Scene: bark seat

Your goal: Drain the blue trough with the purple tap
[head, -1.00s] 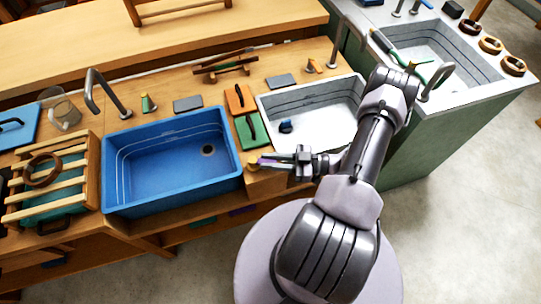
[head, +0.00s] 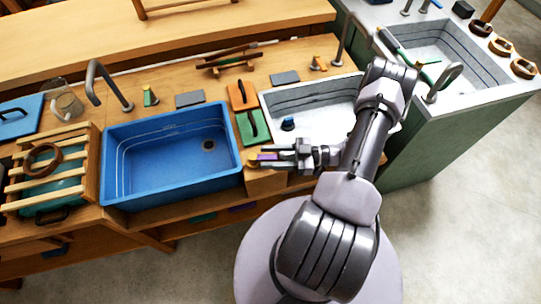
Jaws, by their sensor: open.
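The blue trough (head: 115,180) is set in the wooden bench at centre left, with a dark round drain (head: 208,145) in its floor. I cannot tell how much water is in it.
Green (head: 252,127) and orange (head: 242,96) boards lie between basin and trough. A slatted rack (head: 50,170) stands left. A grey faucet (head: 105,85) rises behind the trough.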

